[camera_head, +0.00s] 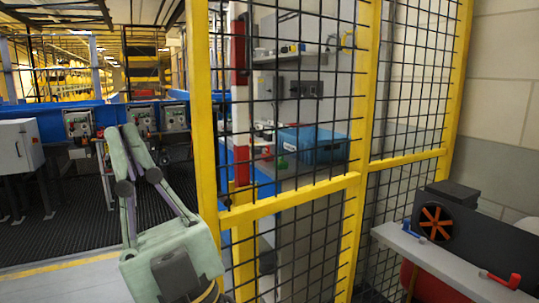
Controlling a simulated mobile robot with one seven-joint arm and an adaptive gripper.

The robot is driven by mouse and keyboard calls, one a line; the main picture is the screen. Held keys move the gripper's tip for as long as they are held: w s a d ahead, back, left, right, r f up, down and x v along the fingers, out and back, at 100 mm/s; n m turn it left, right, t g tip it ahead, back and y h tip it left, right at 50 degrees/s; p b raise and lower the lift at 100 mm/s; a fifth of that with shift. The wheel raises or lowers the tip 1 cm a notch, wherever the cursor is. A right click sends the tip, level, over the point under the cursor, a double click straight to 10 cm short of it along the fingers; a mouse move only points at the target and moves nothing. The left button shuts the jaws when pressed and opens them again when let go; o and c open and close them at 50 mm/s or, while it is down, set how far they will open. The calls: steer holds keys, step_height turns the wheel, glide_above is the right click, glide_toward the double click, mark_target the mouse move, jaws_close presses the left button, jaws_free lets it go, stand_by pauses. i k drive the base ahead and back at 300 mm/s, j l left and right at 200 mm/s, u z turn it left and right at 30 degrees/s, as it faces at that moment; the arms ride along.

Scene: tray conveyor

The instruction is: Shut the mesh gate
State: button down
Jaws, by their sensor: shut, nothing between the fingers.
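The mesh gate (203,120) has a yellow frame with black wire mesh and a yellow middle rail. It stands upright in the centre of the view. Its near left post is just right of my gripper, and open floor shows to the left of that post. My gripper (121,132) is pale green-grey with its fingers pointing up, shut and empty. Its palm is close beside the lower part of the left post; I cannot tell whether they touch. I cannot tell which post carries the hinges or how far the gate stands from its frame.
Behind the mesh are a red post (239,90), a blue crate (318,149) and a shelf (292,58). At right, a grey bench (455,268) holds a dark machine with an orange fan (436,222).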

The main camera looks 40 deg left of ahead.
mark_target(204, 112)
steer(key=i+j+u, duration=0.1)
steer(key=j+u, duration=0.4)
steer(key=i+j+u, duration=0.15)
steer(key=j+u, duration=0.35)
steer(key=i+j+u, duration=0.15)
steer(key=i+j, duration=0.3)
steer(key=i+j+z, duration=0.15)
steer(key=z, duration=0.35)
steer(key=j+z, duration=0.45)
steer(key=i+j+z, duration=0.1)
steer(key=j+z, duration=0.2)
steer(key=z, duration=0.2)
steer(key=j+z, duration=0.35)
steer(key=z, duration=0.15)
steer(key=k+j, duration=0.15)
steer(key=j, duration=0.25)
steer(key=k+j, duration=0.15)
steer(key=j, duration=0.2)
steer(key=z, duration=0.05)
